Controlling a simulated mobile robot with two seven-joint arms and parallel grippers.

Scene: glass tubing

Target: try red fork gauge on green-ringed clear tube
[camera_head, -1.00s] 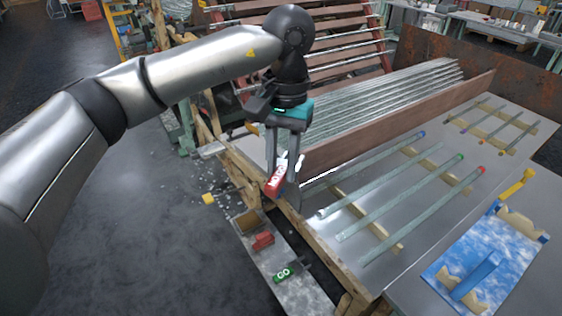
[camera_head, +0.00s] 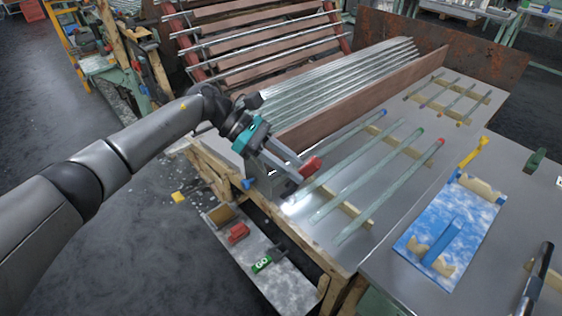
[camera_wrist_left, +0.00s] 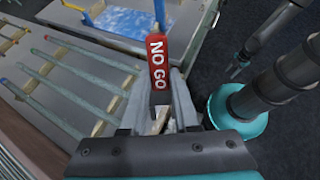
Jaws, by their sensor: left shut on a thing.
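The red fork gauge (camera_head: 311,166), marked NO GO in the left wrist view (camera_wrist_left: 157,62), is between the fingers of my left gripper (camera_head: 296,170). The gripper is shut on it, and it shows up close in the left wrist view (camera_wrist_left: 160,108). The green-ringed clear tube (camera_head: 368,174) lies between a blue-ringed and a red-ringed tube on wooden rests. Its green ring also shows in the left wrist view (camera_wrist_left: 35,52). The gauge is apart from this tube, to its left, near the blue-ringed tube (camera_head: 335,172). A dark gripper (camera_wrist_left: 237,68), apparently my right one, is small at upper right; its jaws are unclear.
A brown board (camera_head: 365,95) stands upright behind the tubes, with a stack of tubes beyond it. A green GO gauge (camera_head: 262,264) and a red block (camera_head: 238,233) are on a lower shelf. A blue cloud-patterned tray (camera_head: 421,221) is at the right.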

